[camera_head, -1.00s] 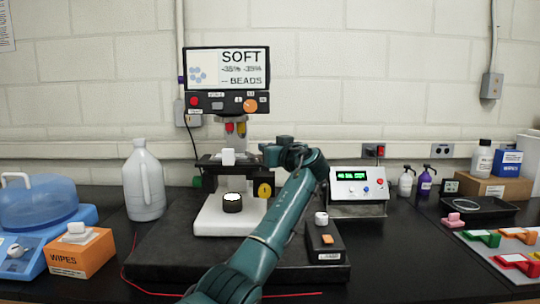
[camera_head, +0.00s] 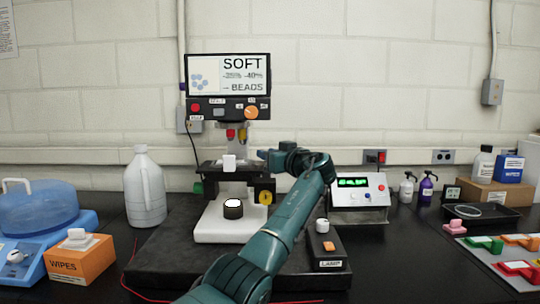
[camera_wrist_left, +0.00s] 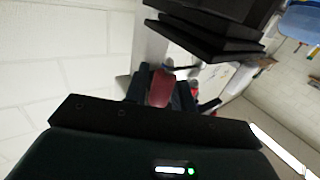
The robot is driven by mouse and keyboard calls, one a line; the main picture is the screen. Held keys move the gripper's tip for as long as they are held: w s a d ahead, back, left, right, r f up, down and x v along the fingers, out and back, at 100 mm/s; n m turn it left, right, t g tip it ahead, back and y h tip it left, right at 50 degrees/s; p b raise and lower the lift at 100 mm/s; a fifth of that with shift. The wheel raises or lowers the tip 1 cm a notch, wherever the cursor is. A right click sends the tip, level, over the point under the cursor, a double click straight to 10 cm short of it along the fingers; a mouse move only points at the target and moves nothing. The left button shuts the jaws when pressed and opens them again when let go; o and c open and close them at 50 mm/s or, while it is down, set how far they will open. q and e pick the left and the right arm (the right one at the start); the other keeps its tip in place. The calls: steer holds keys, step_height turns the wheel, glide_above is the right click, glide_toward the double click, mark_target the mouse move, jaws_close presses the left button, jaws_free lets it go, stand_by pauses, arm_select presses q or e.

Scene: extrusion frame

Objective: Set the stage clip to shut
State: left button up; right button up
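The microscope's black stage (camera_head: 211,168) is in the middle of the head view. A small white block (camera_head: 229,162) stands at its front edge; I cannot tell whether it is the stage clip. My left gripper (camera_head: 264,155) is just right of the stage, its fingertips pointing left. In the left wrist view its dark fingers (camera_wrist_left: 160,92) stand apart, with a red part (camera_wrist_left: 160,89) showing in the gap; I cannot tell whether they touch it. A red objective (camera_head: 230,134) hangs above the stage in the head view. My right gripper is not in view.
A screen (camera_head: 228,75) tops the microscope. A yellow-faced knob (camera_head: 265,197) sits below my left gripper. A lamp box (camera_head: 326,248) and a control unit (camera_head: 360,196) stand right. A white jug (camera_head: 145,190) and an orange wipes box (camera_head: 80,257) stand left.

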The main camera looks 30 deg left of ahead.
arm_select(q)
steer(key=shift+o, duration=1.4)
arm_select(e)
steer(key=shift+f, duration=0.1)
arm_select(q)
steer(key=shift+s+d, duration=0.15)
steer(key=shift+d, duration=0.2)
steer(key=b+v, duration=0.2)
steer(key=v, duration=1)
steer(key=shift+d+b, duration=0.25)
steer(key=shift+b, duration=0.15)
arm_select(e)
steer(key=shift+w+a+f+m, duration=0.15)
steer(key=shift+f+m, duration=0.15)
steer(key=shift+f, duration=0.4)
